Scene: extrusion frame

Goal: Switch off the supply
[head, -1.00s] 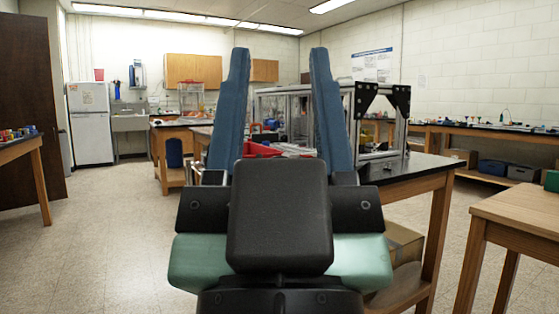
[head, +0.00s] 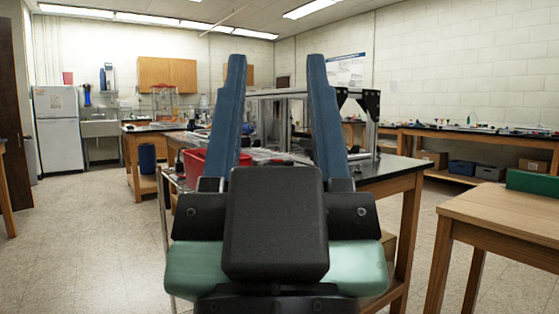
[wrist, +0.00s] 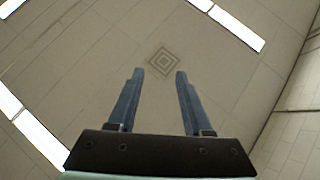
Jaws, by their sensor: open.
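My gripper (head: 276,60) points upward in the middle of the head view, its two blue fingers apart with nothing between them. In the wrist view my gripper (wrist: 159,72) is also open and empty against the ceiling. The metal extrusion frame (head: 372,130) stands on a black-topped bench (head: 395,170) beyond my gripper, well out of its reach. The fingers and wrist cover part of the frame and bench. I cannot make out a supply or its switch in either view.
A red bin (head: 193,164) is left of my gripper, by the bench. A wooden table (head: 500,212) stands close at right with a green box (head: 532,183) on it. A fridge (head: 58,130) and sink (head: 100,128) are at the back left. Floor at left is clear.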

